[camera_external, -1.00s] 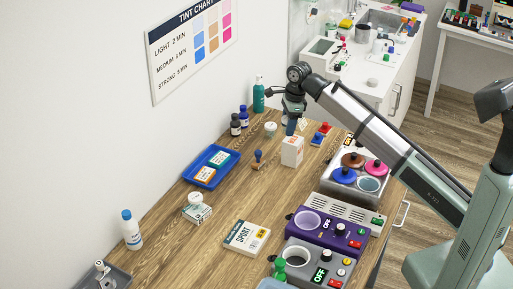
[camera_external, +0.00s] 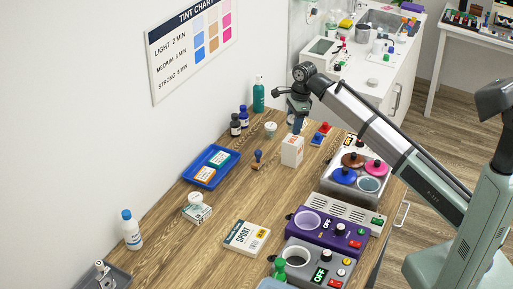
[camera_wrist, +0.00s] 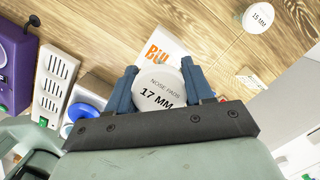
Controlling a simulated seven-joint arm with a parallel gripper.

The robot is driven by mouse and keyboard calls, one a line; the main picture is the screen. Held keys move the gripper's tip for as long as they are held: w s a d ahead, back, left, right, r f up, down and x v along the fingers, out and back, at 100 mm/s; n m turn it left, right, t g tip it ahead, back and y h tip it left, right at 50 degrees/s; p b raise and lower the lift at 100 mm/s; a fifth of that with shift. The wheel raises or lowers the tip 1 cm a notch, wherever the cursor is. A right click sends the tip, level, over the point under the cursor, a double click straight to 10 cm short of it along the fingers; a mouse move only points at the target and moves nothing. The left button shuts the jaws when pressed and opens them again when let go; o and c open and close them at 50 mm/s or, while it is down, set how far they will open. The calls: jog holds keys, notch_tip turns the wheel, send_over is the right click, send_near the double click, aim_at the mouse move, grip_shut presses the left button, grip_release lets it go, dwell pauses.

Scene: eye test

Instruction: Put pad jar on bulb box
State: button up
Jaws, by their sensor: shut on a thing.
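My gripper (camera_wrist: 163,93) is shut on a white round pad jar (camera_wrist: 158,92), whose lid reads "NOSE PADS 17 MM", between its blue fingers. In the external view my gripper (camera_external: 296,121) hangs above the table just behind the bulb box; the held jar is not clear there. The bulb box (camera_external: 292,151) is a white upright carton with orange print. In the wrist view the bulb box (camera_wrist: 162,46) shows its orange "BUL" lettering, partly hidden by the held jar, which looks apart from it.
A second white jar (camera_wrist: 258,18), marked "15 MM", stands on the table; it also shows in the external view (camera_external: 271,129). Red and blue stamps (camera_external: 321,134) lie right of the box, a lidded warmer (camera_external: 346,192) in front right.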

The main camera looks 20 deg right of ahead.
jog(key=shift+f, duration=1.8)
jog(key=shift+f, duration=0.15)
jog(key=o, duration=1)
jog(key=shift+o, duration=0.2)
jog(key=r, duration=0.4)
jog(key=d+r, duration=0.1)
jog(key=r, duration=0.7)
jog(key=shift+d+r, duration=0.1)
jog(key=shift+d, duration=0.3)
